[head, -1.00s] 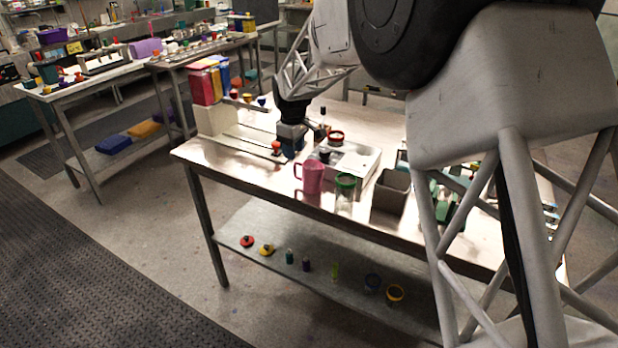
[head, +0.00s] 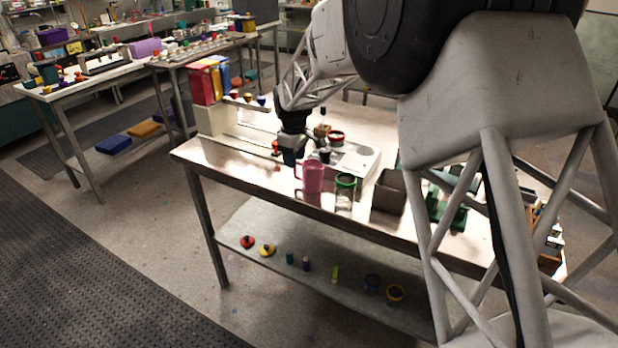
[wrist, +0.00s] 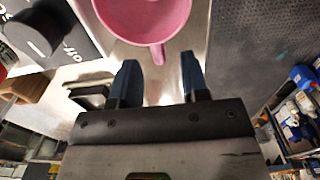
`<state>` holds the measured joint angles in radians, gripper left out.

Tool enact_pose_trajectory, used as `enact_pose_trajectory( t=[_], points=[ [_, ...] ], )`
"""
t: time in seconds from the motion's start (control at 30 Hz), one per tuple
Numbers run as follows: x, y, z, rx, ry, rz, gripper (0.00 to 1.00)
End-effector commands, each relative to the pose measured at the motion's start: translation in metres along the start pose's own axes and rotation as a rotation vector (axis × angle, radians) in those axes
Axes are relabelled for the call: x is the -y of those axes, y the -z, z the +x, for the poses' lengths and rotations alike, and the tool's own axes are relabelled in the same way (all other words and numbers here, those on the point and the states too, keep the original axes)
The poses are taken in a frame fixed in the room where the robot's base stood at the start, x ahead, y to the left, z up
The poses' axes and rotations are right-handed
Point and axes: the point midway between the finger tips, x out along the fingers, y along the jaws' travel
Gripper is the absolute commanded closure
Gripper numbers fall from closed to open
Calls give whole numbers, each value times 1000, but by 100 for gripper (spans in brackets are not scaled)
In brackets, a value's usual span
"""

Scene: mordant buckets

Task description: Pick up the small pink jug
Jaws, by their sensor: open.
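The small pink jug (head: 313,180) stands upright near the front edge of the table, its handle on the left side. In the wrist view the jug (wrist: 145,14) is at the top, with its handle pointing toward my gripper (wrist: 158,65). The two dark blue fingers are apart and empty, one on each side of the handle's tip. The jug's body is beyond the fingertips. In the head view my gripper (head: 290,157) is just left of and behind the jug. I cannot tell whether a finger touches the handle.
A green-rimmed clear jar (head: 345,196) stands close to the jug's right. A grey square bin (head: 388,194) is further right. A pale tray (head: 366,165) lies behind. A dark cylinder (wrist: 38,32) shows left in the wrist view. The table's front left is clear.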

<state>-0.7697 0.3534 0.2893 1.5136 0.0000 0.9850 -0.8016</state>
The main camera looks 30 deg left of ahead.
Motion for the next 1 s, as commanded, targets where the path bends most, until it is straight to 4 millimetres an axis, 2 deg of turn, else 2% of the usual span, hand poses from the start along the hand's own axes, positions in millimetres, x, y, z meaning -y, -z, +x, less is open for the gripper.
enact_pose_trajectory(
  t=[0.3,0.43,1.0],
  points=[
    [1,-1,35,1,2,0,58],
    [1,-1,44,1,1,0,58],
    [1,-1,48,0,0,0,58]
  ],
)
